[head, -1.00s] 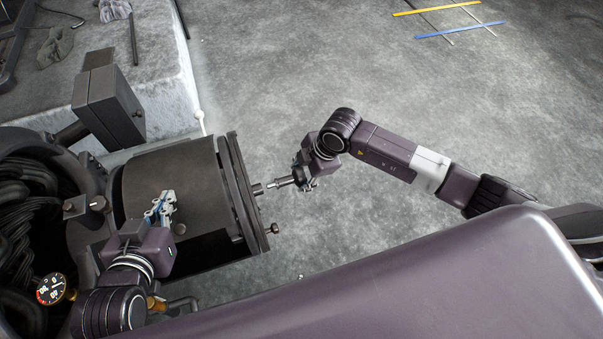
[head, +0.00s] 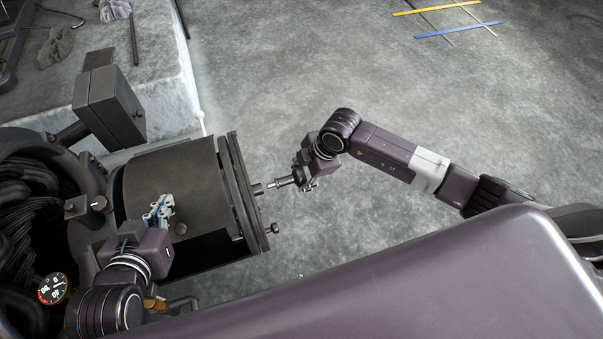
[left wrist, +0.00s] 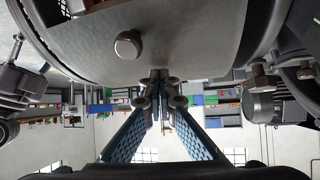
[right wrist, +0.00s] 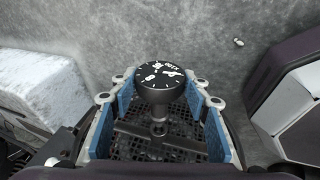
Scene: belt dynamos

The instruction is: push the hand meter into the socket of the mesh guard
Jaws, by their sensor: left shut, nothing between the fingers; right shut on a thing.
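The hand meter (right wrist: 158,78) has a round black dial with white marks, facing the right wrist camera. My right gripper (head: 298,180) is shut on it. In the head view, the meter's pale shaft (head: 282,182) points left at a short stub (head: 257,189) on the drum's end, a small gap apart. The mesh guard (right wrist: 180,140) shows as black mesh behind the meter in the right wrist view; the meter's body hides part of it, and I cannot make out the socket clearly. My left gripper (head: 158,209) is shut and empty by the drum; its fingertips (left wrist: 158,92) also show in the left wrist view.
The dark drum (head: 165,185) with bolted end plates fills the left. A dark box (head: 110,105) stands on an arm behind it, near a pale block (head: 172,95). A small gauge (head: 52,288) is at lower left. The grey floor right of the drum is mostly clear.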

